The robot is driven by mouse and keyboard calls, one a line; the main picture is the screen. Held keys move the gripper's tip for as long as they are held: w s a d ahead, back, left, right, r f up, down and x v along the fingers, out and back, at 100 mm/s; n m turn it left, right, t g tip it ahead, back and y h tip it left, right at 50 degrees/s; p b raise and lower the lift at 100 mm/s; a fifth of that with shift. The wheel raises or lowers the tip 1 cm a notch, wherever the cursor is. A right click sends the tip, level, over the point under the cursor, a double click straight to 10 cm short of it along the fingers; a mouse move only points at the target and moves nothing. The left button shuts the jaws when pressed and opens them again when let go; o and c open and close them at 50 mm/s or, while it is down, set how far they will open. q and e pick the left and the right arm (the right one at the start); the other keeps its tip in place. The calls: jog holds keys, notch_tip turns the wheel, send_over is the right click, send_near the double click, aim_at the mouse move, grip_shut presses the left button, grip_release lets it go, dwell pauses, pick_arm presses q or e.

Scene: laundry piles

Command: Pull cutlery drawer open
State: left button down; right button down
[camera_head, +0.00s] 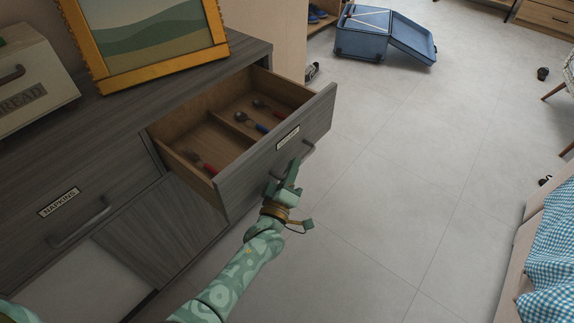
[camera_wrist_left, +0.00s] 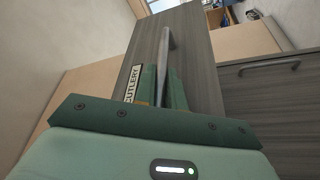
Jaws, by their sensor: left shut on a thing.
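The cutlery drawer (camera_head: 290,146) is a grey wood-grain drawer standing well out from the cabinet in the head view. Inside it lie a few utensils with red and blue handles, split by a wooden divider. Its front carries a label reading CUTLERY in the left wrist view (camera_wrist_left: 131,84). My left gripper (camera_head: 290,180) is at the drawer front, shut on the bar handle (camera_head: 308,150). The handle runs between the green fingers in the left wrist view (camera_wrist_left: 165,60). My right gripper is in neither view.
The grey cabinet (camera_head: 90,150) holds a napkins drawer (camera_head: 75,209), closed. On top stand a bread box (camera_head: 30,75) and a framed picture (camera_head: 145,40). A blue suitcase (camera_head: 362,42) lies open on the floor at the back. The tiled floor (camera_head: 400,170) right of the drawer is clear.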

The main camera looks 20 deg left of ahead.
pick_arm(q)
jog(key=shift+f, duration=0.1)
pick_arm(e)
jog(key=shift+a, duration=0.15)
pick_arm(q)
jog(key=c, duration=1.5)
grip_release()
